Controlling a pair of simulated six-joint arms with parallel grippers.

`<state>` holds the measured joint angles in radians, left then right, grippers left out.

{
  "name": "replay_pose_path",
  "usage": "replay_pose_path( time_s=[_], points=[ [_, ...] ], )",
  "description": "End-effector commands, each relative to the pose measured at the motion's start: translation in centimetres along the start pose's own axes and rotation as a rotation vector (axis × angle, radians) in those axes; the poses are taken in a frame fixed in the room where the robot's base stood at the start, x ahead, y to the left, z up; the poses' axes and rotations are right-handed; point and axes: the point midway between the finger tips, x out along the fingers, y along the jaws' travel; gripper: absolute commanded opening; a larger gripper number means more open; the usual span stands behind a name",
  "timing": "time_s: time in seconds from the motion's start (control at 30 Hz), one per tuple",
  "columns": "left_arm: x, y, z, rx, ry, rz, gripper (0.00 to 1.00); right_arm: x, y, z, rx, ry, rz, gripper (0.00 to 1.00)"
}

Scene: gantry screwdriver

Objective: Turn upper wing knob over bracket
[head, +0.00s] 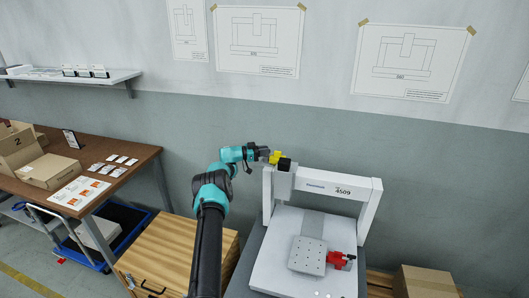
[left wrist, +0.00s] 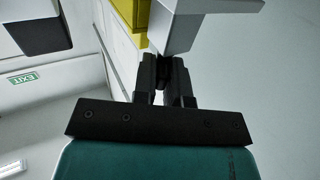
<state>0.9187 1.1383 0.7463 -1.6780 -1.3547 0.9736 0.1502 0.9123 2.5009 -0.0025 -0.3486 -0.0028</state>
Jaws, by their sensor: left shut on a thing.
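The white gantry (head: 343,190) stands at the centre right, with a grey bracket block (head: 284,182) at the left of its crossbar. A yellow part (head: 276,157) and a black part (head: 286,164) sit on top of the block. My left gripper (head: 264,154) reaches in from the left beside the yellow part. In the left wrist view my left gripper (left wrist: 166,82) is shut on a small dark piece, apparently the upper wing knob (left wrist: 164,73), just below a pale grey part (left wrist: 185,30). The knob is mostly hidden by the fingers. My right gripper is not in view.
A perforated plate (head: 308,255) and a red clamp (head: 340,260) sit on the gantry's white base (head: 275,270). A wooden cabinet (head: 165,250) stands left of it. A brown table with boxes (head: 50,171) is at far left. A cardboard box (head: 425,283) is at lower right.

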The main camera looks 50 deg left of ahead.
Motion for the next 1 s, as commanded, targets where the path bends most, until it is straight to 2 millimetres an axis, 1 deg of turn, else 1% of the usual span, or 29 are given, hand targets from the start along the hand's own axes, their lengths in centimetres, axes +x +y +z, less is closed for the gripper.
replay_pose_path(
  time_s=[0.37, 0.4, 0.63, 0.87, 1.0],
  points=[
    [0.06, 0.05, -0.1, 0.0, 0.001, 0.006, 0.0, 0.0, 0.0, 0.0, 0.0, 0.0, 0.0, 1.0],
    [0.06, 0.05, -0.1, 0.0, 0.001, 0.006, 0.14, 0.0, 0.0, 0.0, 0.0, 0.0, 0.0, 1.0],
    [0.05, 0.03, -0.06, 0.0, 0.001, 0.004, 0.35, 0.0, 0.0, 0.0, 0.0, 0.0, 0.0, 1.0],
    [0.02, 0.02, -0.03, 0.0, 0.0, 0.004, 0.36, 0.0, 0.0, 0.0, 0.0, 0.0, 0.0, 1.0],
    [-0.43, -0.01, -0.02, 0.0, 0.0, 0.003, 0.36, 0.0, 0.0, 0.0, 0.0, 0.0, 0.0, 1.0]
  ],
)
